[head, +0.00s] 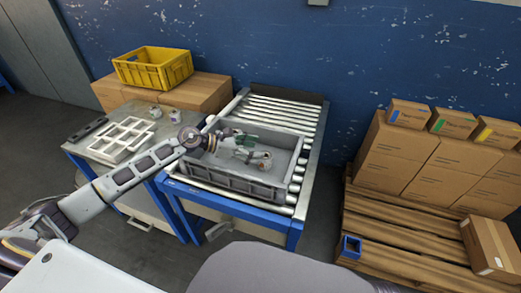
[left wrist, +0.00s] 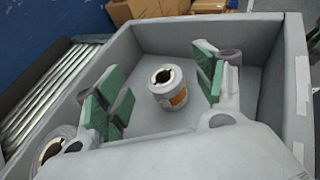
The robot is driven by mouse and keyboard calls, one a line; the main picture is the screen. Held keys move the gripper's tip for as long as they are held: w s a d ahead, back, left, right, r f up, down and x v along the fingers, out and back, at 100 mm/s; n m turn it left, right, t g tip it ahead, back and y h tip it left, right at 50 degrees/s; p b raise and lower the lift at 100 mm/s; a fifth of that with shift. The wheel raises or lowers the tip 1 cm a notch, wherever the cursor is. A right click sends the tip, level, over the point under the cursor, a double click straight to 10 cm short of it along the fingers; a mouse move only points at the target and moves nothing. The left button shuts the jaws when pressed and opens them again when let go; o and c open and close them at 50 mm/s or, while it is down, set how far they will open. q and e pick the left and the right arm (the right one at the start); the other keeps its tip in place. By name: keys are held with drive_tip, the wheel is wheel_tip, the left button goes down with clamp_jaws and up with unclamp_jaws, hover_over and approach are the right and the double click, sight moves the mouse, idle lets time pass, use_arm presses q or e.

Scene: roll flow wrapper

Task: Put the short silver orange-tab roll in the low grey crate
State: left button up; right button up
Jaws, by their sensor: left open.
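The short silver roll with an orange tab (left wrist: 170,88) stands upright on the floor of the low grey crate (left wrist: 268,65). In the head view the roll (head: 264,161) is inside the crate (head: 235,186), which sits on the roller conveyor. My left gripper (head: 243,147) reaches into the crate from the left. In the left wrist view its green-padded fingers (left wrist: 160,80) are open, with the roll visible between them and clear space on both sides. The gripper's body hides part of the crate floor. My right gripper is not in view.
Another silver roll (left wrist: 52,150) shows partly at the lower left of the wrist view. A side table holds a white compartment tray (head: 122,138) and small rolls (head: 174,116). A yellow crate (head: 153,68) stands on cartons behind. Bare rollers (head: 280,110) lie beyond the grey crate.

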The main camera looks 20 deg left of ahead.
use_arm(q)
drive_tip(key=v, duration=0.7)
drive_tip(key=shift+s+a+r+p, duration=0.15)
drive_tip(key=shift+a+p, duration=0.1)
drive_tip(key=shift+p, duration=0.05)
idle(0.7)
